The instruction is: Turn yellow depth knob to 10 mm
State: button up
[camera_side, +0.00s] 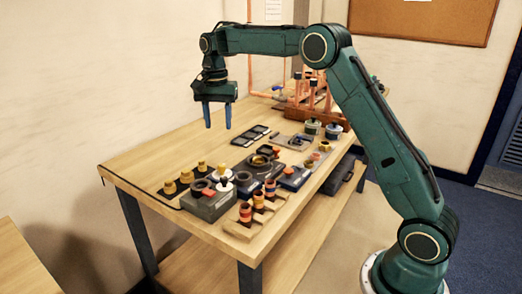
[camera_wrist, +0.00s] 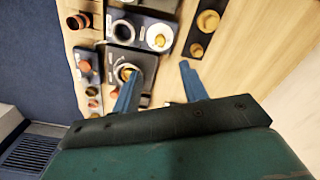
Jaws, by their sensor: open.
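A brass-yellow round knob (camera_wrist: 125,72) sits on a dark box with a curved pale scale in the wrist view; it looks like the depth knob. The scale's numbers are too small to read. In the side view it appears to be the round yellowish part (camera_side: 259,160) in the middle of the table's tools. My gripper (camera_side: 218,126) is open and empty, high above the table's back left part, pointing down. In the wrist view the fingers of my gripper (camera_wrist: 160,70) are spread, with the left finger partly overlapping the knob's box. Nothing touches the knob.
A grey box (camera_side: 208,205) with a red part and round fittings stands near the front. Several yellow caps (camera_side: 186,177) are left of it, and copper-coloured striped pieces (camera_side: 258,200) are right. Copper pipework (camera_side: 305,95) stands at the back. The wooden table (camera_side: 150,150) is clear at left.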

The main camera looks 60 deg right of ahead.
aim_at(222, 164)
notch_tip(222, 164, down, 14)
jog(key=shift+r, duration=0.1)
dwell(0.9)
jog(key=shift+c, duration=0.2)
grip_shut()
